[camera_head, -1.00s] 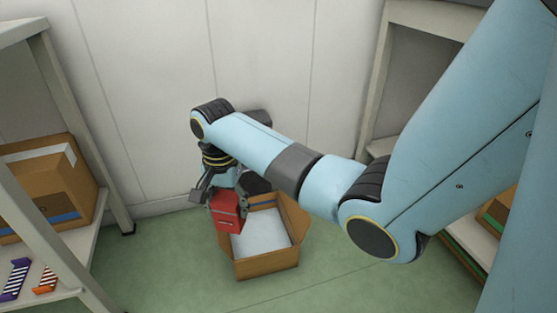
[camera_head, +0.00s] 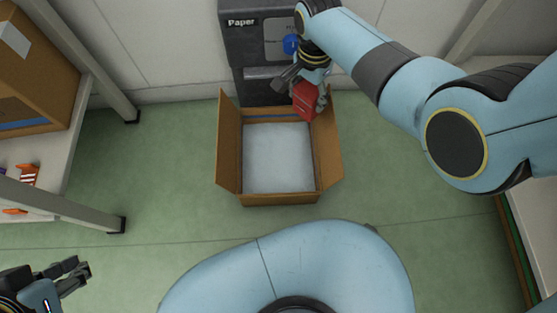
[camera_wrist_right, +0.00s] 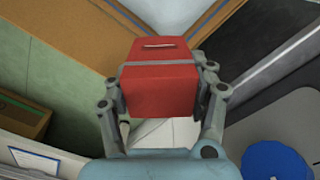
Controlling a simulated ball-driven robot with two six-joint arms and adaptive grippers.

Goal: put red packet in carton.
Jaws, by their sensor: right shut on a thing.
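The red packet (camera_head: 305,99) is a small red box with a grey band. My right gripper (camera_head: 308,88) is shut on it, at the back right corner of the carton, above its opening as far as the head view shows. The packet (camera_wrist_right: 158,80) also fills the middle of the right wrist view, between the fingers. The carton (camera_head: 281,199) is an open brown box on the floor with its flaps spread. Its white inner bottom shows empty. My left gripper (camera_head: 76,275) is at the lower left of the head view, fingers apart and empty, far from the carton.
A dark grey machine marked "Paper" (camera_head: 250,50) stands behind the carton against the wall. Another shelf stands at the right. Green floor around the carton is clear.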

